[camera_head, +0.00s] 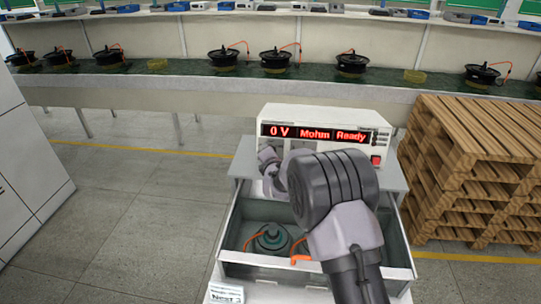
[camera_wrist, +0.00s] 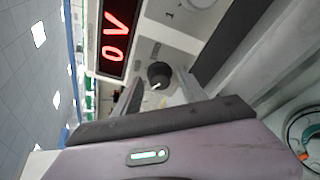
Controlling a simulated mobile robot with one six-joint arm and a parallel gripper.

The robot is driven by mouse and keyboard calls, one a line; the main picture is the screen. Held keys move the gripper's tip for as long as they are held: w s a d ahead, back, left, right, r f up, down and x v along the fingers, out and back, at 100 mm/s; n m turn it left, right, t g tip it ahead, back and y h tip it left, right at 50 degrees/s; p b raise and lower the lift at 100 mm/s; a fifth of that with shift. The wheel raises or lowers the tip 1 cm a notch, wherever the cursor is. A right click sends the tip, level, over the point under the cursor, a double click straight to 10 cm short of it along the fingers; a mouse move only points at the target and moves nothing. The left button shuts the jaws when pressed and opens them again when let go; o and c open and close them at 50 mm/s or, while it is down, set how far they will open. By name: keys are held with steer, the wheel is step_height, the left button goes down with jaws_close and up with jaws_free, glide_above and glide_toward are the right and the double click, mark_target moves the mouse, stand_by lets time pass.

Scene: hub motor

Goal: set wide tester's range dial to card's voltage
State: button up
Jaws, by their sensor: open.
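The wide tester (camera_head: 325,118) is a white box on a grey stand, with red displays reading "0 V", "Mohm" and "Ready". Its black range dial (camera_wrist: 159,73) shows in the wrist view with a small white pointer mark, below the "0 V" display (camera_wrist: 118,35); my arm hides it in the head view. My gripper (camera_wrist: 157,88) is open, its fingers reaching toward the panel on either side of the dial. I cannot tell whether they touch it. A white card (camera_head: 226,294) lies at the bottom of the head view; its large line looks like "Nest 2", and its small print is unreadable.
Below the tester is an open grey drawer (camera_head: 232,229) holding a hub motor (camera_head: 272,238) with an orange cable. Stacked wooden pallets (camera_head: 465,170) stand close on the right. A long bench (camera_head: 190,92) with several motors runs behind. Floor on the left is clear.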

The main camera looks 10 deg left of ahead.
steer(key=p+v, duration=0.1)
steer(key=v, duration=1.6)
steer(key=shift+s, duration=0.2)
steer(key=shift+d+r, duration=0.15)
steer(key=s+d+r+m+g+b, duration=0.2)
steer(key=s+d+m+b, duration=0.1)
steer(key=s+d+m, duration=0.45)
steer(key=s+d+r+m+g+b, duration=0.15)
steer(key=s+d+m+b, duration=0.25)
steer(key=s+m, duration=0.5)
steer(key=s+d+f+m+g+b, duration=0.1)
steer(key=s+m+g, duration=0.1)
steer(key=s+m, duration=0.5)
steer(key=s+d+f+m+g+b, duration=0.1)
steer(key=s+d+f+m+g, duration=0.1)
steer(key=s+m, duration=0.5)
steer(key=s, duration=0.3)
steer(key=shift+s+h, duration=0.3)
